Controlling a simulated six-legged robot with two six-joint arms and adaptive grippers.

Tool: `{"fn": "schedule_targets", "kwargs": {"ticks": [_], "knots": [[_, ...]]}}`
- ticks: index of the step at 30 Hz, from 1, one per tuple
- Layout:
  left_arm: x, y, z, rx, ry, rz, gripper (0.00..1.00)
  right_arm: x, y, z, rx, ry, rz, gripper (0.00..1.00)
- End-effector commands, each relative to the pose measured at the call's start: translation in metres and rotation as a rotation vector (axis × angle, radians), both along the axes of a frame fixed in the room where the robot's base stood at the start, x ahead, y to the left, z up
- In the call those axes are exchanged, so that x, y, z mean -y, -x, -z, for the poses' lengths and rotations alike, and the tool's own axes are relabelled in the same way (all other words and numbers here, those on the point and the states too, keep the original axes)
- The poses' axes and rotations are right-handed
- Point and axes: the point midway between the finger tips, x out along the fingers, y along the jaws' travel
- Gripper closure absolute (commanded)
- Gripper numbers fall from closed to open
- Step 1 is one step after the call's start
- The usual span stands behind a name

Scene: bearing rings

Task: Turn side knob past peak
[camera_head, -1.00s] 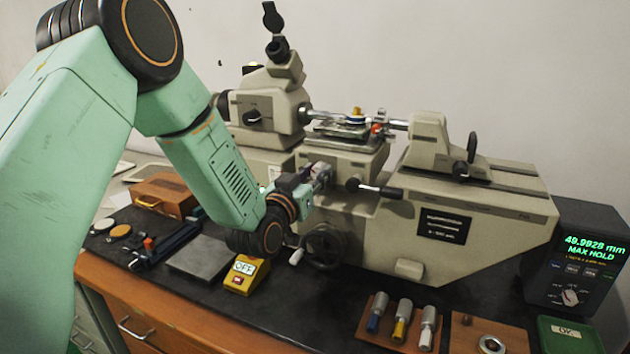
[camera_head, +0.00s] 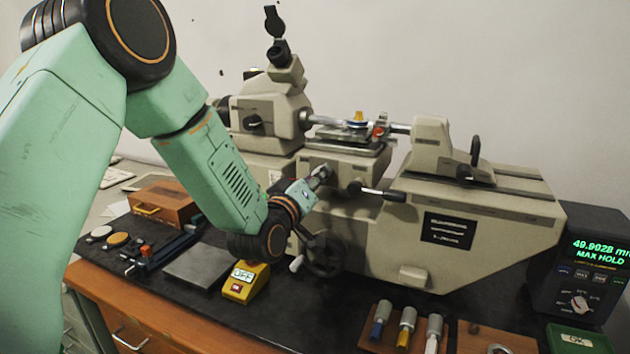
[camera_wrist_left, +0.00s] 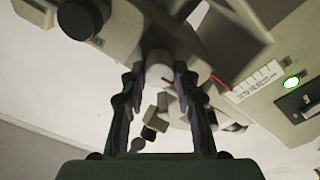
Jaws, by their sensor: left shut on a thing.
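The beige measuring machine (camera_head: 440,215) stands on the dark bench top. My left gripper (camera_head: 318,177) reaches in from the left to the front of its stage block. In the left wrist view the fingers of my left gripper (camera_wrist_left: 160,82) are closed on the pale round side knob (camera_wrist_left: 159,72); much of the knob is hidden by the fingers. The display box (camera_head: 585,265) at the right shows a green reading in mm and "MAX HOLD"; its last digits are blurred and cut by the frame edge. My right gripper is not in view.
A black-handled lever (camera_head: 382,192) sticks out just right of my gripper, and a dark handwheel (camera_head: 324,254) sits below it. A wooden box (camera_head: 163,200) is at the left.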

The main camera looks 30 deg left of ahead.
Motion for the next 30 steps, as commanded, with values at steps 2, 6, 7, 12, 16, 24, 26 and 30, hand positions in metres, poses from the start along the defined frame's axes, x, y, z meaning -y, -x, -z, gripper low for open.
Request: {"fn": "schedule_targets", "kwargs": {"ticks": [2,6,7,12,16,24,26,30], "knots": [[0.0016,0.0009,0.0037,-0.009,0.005,0.004,1.00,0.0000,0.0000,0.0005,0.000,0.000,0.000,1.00],[0.0016,0.0010,0.0037,-0.010,0.008,0.005,1.00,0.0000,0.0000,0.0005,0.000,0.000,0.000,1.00],[0.0016,0.0010,0.0037,-0.010,0.008,0.005,1.00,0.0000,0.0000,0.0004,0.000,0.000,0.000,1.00],[0.0017,0.0010,0.0039,-0.011,0.007,0.006,1.00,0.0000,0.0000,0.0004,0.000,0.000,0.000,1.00],[0.0015,0.0008,0.0034,-0.009,0.007,0.004,0.61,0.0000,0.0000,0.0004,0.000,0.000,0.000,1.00],[0.0007,0.0004,0.0014,-0.004,0.007,0.003,0.46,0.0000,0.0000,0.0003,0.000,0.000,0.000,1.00],[0.0006,0.0003,0.0012,-0.003,0.007,0.002,0.46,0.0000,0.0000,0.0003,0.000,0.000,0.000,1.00],[0.0005,0.0009,0.0009,-0.003,0.007,0.002,0.46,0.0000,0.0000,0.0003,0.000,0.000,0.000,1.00]]}}
